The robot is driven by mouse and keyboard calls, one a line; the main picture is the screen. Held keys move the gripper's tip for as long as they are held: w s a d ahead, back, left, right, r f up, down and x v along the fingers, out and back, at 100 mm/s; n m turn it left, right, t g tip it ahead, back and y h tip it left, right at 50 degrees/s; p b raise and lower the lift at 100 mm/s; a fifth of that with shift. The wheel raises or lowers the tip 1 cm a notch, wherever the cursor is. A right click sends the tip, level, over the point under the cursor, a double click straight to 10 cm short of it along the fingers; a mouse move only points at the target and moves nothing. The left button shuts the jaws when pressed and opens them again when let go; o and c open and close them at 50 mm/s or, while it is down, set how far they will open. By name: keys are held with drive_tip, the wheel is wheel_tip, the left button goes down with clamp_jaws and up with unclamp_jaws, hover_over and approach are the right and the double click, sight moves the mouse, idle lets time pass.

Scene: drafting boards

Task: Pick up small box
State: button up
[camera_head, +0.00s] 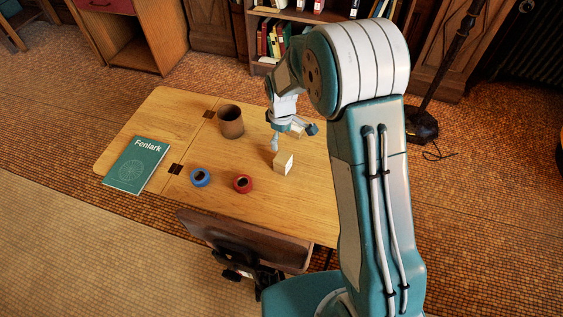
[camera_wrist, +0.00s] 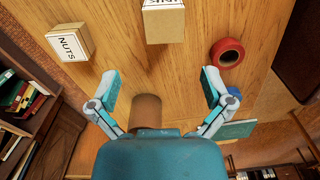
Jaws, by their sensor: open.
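Two small light cardboard boxes stand on the wooden drafting table (camera_head: 225,190). One box (camera_head: 283,163) stands near the red roll; in the wrist view this box (camera_wrist: 163,24) is at the top centre, its label partly cut off.
A brown cup (camera_head: 231,121) stands left of my gripper. A red tape roll (camera_head: 243,184), a blue tape roll (camera_head: 200,177) and a green Fenlark book (camera_head: 137,165) lie on the table. A chair (camera_head: 243,240) is at the front edge, a bookshelf (camera_head: 262,68) behind.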

sight(283, 157)
drive_tip(key=shift+d+f, duration=0.15)
drive_tip(key=shift+f, duration=0.3)
wheel_tip(283, 157, down, 5)
drive_tip(key=shift+f, duration=0.1)
drive_tip(key=f, duration=0.5)
drive_tip(key=shift+s, duration=0.35)
drive_tip(key=c, duration=1.1)
